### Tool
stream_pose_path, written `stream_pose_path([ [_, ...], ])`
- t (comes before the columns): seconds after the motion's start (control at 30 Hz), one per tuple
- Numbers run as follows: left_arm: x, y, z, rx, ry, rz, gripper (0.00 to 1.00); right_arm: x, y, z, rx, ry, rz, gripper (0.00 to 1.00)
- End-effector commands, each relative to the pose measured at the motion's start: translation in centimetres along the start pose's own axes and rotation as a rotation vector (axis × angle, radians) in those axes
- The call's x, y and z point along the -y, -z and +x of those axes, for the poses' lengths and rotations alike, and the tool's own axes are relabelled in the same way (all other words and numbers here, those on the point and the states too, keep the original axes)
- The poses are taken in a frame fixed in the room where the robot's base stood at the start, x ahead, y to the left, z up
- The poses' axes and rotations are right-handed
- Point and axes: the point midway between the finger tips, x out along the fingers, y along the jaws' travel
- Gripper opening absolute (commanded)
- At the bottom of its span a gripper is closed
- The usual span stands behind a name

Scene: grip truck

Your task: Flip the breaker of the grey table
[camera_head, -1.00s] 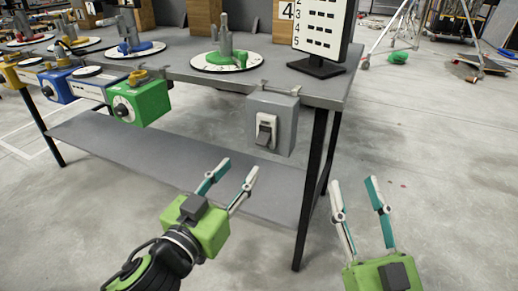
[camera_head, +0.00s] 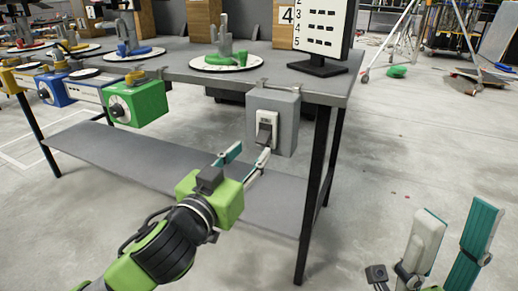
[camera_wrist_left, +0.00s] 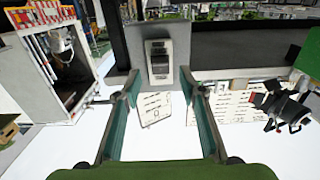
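The grey table (camera_head: 190,62) has a grey breaker box (camera_head: 286,110) fixed to its front edge near the right corner. The breaker's switch (camera_head: 264,134) is a dark lever on a light plate; it also shows in the left wrist view (camera_wrist_left: 160,65). My left gripper (camera_head: 248,155) is open and empty, its fingertips just below and left of the switch. In the left wrist view the switch lies ahead, between the two fingers and beyond their tips. My right gripper (camera_head: 449,235) is open and empty at the lower right, away from the table.
A green box with a dial (camera_head: 138,104) and a blue one (camera_head: 55,88) hang on the table edge to the left. A lower shelf (camera_head: 150,165) and a black leg (camera_head: 312,195) are close to my left arm.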

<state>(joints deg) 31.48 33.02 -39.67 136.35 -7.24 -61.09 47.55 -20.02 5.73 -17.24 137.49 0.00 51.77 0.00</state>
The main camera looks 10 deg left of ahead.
Motion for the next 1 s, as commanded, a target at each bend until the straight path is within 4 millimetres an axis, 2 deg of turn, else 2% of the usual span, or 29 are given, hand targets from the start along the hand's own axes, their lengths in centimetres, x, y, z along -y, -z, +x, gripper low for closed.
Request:
stream_pose_path([
  [0.1, 0.0, -0.1, 2.4, -0.003, -0.001, 0.001, 0.38, 0.0, -0.2, -0.8, 0.002, 0.0, -0.001, 0.4],
  [0.3, 0.0, -0.1, 4.9, -0.001, -0.001, 0.001, 0.38, 0.0, -0.3, -0.8, -0.01, 0.005, -0.002, 0.4],
  [0.7, -0.1, 0.0, 5.6, -0.001, -0.001, -0.001, 0.38, 0.0, -0.3, -0.6, -0.012, 0.007, -0.003, 0.4],
  [0.83, 0.0, 0.0, 5.6, 0.0, -0.001, 0.0, 0.04, 0.0, -0.4, -0.6, -0.012, 0.007, -0.003, 0.4],
  [0.87, 0.0, 0.0, 5.6, 0.0, -0.001, 0.0, 0.0, 0.0, -0.4, -0.6, -0.012, 0.007, -0.003, 0.4],
  [1.0, 0.0, 0.1, 5.6, 0.0, -0.001, 0.0, 0.0, 0.0, -0.4, -0.6, -0.011, 0.007, -0.003, 0.4],
])
